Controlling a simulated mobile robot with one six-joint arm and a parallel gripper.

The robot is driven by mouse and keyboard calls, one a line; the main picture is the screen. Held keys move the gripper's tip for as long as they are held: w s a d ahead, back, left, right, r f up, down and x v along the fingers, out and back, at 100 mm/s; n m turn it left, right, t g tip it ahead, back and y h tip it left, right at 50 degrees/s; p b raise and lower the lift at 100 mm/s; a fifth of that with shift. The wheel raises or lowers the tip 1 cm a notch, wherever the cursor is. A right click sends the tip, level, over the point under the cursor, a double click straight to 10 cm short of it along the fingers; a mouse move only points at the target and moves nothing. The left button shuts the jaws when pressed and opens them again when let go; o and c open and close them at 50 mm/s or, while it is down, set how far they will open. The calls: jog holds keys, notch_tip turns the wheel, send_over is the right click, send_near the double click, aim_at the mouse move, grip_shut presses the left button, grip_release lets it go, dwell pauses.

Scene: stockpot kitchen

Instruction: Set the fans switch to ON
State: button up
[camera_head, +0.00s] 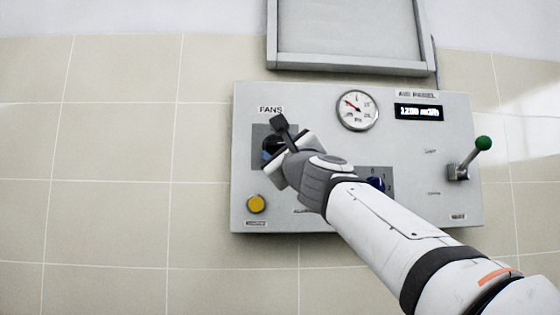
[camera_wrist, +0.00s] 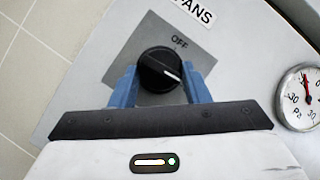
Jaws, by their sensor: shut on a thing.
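The fans switch (camera_wrist: 154,66) is a round black knob on a grey plate (camera_wrist: 122,52) under the FANS label. It also shows in the head view (camera_head: 271,142), mostly covered by my gripper. The OFF mark (camera_wrist: 180,42) is at the upper right of the knob in the wrist view. The knob's white line points to the lower right, away from OFF. No ON mark can be seen. My gripper (camera_wrist: 160,78) has its blue fingers on both sides of the knob, shut on it. In the head view my gripper (camera_head: 272,150) is at the panel's left side.
A grey frame (camera_head: 350,66) is above the panel.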

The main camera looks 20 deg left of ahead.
jog(key=shift+m+t+h+b, duration=0.5)
jog(key=shift+m+t, duration=0.2)
jog(key=shift+m, duration=0.4)
jog(key=o, duration=0.9)
jog(key=shift+o, duration=0.2)
jog(key=b+v, duration=0.5)
jog(key=v, duration=0.2)
jog(key=shift+s+d+f, duration=0.15)
jog(key=shift+s+f, duration=0.05)
jog(key=shift+s, duration=0.05)
jog(key=shift+s, duration=0.1)
